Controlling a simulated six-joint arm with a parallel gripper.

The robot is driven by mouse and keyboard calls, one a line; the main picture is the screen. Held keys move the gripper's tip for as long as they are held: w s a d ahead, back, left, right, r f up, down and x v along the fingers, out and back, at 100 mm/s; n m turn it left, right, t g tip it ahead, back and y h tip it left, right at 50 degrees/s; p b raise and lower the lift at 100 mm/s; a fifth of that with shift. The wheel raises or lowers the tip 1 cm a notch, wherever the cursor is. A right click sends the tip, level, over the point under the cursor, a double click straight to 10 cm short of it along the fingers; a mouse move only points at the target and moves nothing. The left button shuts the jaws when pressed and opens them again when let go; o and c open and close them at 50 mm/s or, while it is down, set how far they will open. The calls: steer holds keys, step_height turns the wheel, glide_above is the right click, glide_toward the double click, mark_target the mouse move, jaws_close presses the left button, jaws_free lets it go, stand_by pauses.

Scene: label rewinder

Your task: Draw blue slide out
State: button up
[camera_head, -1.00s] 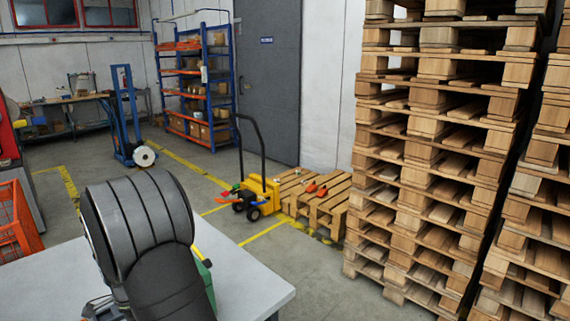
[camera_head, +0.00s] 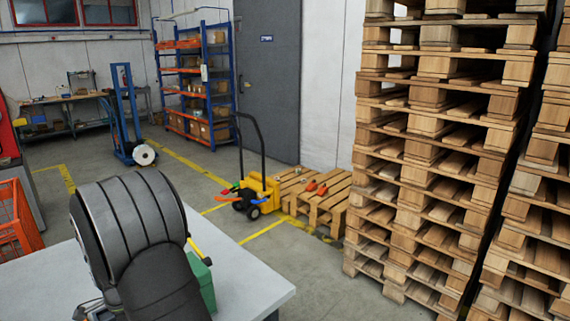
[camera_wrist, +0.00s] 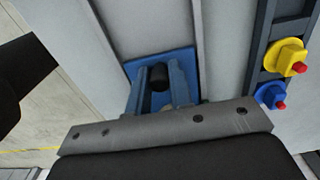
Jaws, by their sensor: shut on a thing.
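The blue slide (camera_wrist: 188,60) shows in the wrist view as a blue plate set in a pale grey panel, with a black knob (camera_wrist: 158,74) standing out from it. My gripper (camera_wrist: 158,84) has its two fingers on either side of the knob and is shut on it. The fingers and gripper body hide the lower part of the plate. In the head view my dark arm link hides the gripper and the slide.
A dark strip right of the slide carries a yellow knob (camera_wrist: 286,57) and a blue knob (camera_wrist: 271,95), both red-tipped. In the head view a green block (camera_head: 203,286) stands behind my arm on the grey table (camera_head: 255,284). The table's right side is clear.

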steer(key=shift+s+a, duration=3.15)
steer(key=o, duration=0.8)
steer(key=shift+c, duration=0.2)
steer(key=shift+r, duration=0.1)
step_height(320, 180, up, 7)
